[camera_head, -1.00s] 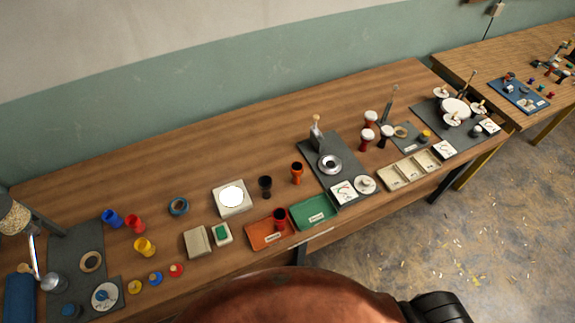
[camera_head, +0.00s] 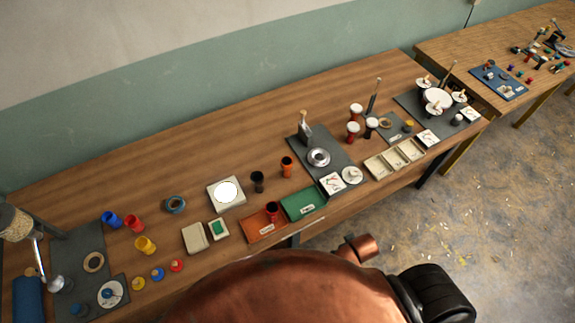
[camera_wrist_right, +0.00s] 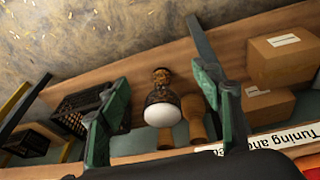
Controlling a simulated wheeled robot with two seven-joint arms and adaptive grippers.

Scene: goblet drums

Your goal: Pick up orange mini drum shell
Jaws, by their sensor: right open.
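The orange mini drum shell (camera_head: 287,166) stands upright on the long wooden table in the head view, right of a dark shell (camera_head: 257,181) and behind the green tray (camera_head: 303,202). Nothing holds it. My right gripper (camera_wrist_right: 160,84) shows only in its wrist view, with its two green fingers wide apart and nothing between them. A larger goblet drum (camera_wrist_right: 162,100) with a white head appears beyond the fingers, apart from them. The orange shell does not show in that view. My left gripper is not in view.
An orange tray (camera_head: 251,232) holds a dark red shell (camera_head: 272,210). A white square device (camera_head: 219,205) stands left of the dark shell. A grey mat with a metal stand (camera_head: 318,157) lies to the right. The wrist view shows boxes (camera_wrist_right: 282,55) and a black crate (camera_wrist_right: 75,115).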

